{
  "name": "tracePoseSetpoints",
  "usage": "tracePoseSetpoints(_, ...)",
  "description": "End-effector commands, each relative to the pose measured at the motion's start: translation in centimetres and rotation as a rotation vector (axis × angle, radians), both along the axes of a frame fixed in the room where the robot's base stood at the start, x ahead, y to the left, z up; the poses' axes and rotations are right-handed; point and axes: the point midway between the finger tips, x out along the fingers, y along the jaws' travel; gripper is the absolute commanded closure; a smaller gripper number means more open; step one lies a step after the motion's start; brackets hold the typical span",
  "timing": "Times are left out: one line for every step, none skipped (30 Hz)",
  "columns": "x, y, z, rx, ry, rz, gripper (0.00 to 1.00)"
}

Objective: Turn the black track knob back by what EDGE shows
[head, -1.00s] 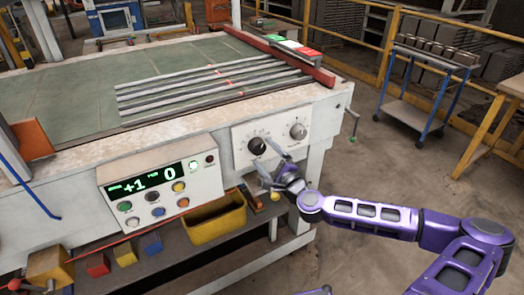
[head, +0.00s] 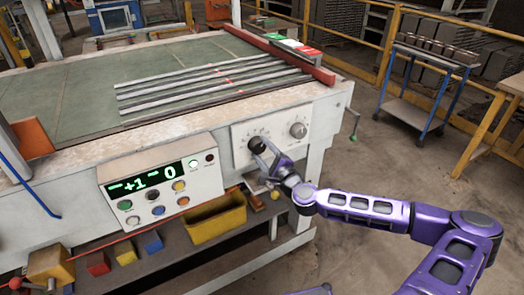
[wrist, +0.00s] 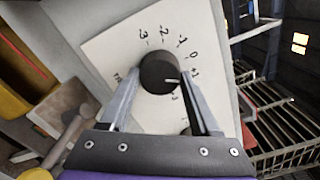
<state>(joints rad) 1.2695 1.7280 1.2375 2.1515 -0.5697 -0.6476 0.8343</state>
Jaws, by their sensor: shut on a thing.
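The black track knob (head: 257,145) sits on a white dial plate (head: 240,133) at the table's front right. In the wrist view the black knob (wrist: 157,70) has a pale pointer mark aimed right and slightly down, near the +1 side of the printed scale. My gripper (wrist: 160,82) is shut on it, one finger on each side. In the head view my gripper (head: 262,150) partly covers the knob. The control box display (head: 147,180) shows +1 and 0 in green; its small labels are too small to read.
A grey knob (head: 298,130) is to the right on the same plate. A crank handle (head: 353,125) sticks out at the table's right corner. A yellow bin (head: 215,218) stands on the shelf below. A blue trolley (head: 425,85) stands further right, with open floor between.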

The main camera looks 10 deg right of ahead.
Motion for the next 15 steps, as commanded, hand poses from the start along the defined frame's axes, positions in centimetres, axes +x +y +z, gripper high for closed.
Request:
tracePoseSetpoints(-0.01,0.0,-0.01,0.0,0.0,0.0,0.93)
tracePoseSetpoints(-0.01,0.0,-0.01,-0.001,0.0,0.0,0.93)
tracePoseSetpoints(-0.01,0.0,-0.02,-0.004,-0.001,0.0,0.93)
tracePoseSetpoints(-0.01,0.0,-0.03,-0.007,-0.002,0.0,0.93)
tracePoseSetpoints(-0.01,0.0,-0.04,-0.011,-0.004,0.0,0.93)
tracePoseSetpoints(-0.01,0.0,-0.06,-0.019,-0.005,0.0,0.93)
tracePoseSetpoints(-0.01,0.0,-0.07,-0.028,-0.008,0.0,0.93)
tracePoseSetpoints(-0.01,-0.01,-0.07,-0.037,-0.011,0.0,0.93)
tracePoseSetpoints(-0.01,-0.01,-0.1,-0.053,-0.017,0.0,0.93)
tracePoseSetpoints(-0.01,-0.01,-0.11,-0.067,-0.022,0.0,0.93)
tracePoseSetpoints(0.0,-0.02,-0.11,-0.081,-0.026,0.0,0.93)
tracePoseSetpoints(0.0,-0.02,-0.11,-0.104,-0.034,0.0,0.93)
tracePoseSetpoints(0.0,0.0,-0.13,-0.123,-0.04,0.001,0.93)
tracePoseSetpoints(-0.01,0.02,-0.14,-0.141,-0.045,0.001,0.93)
tracePoseSetpoints(0.0,0.03,-0.12,-0.167,-0.054,0.001,0.93)
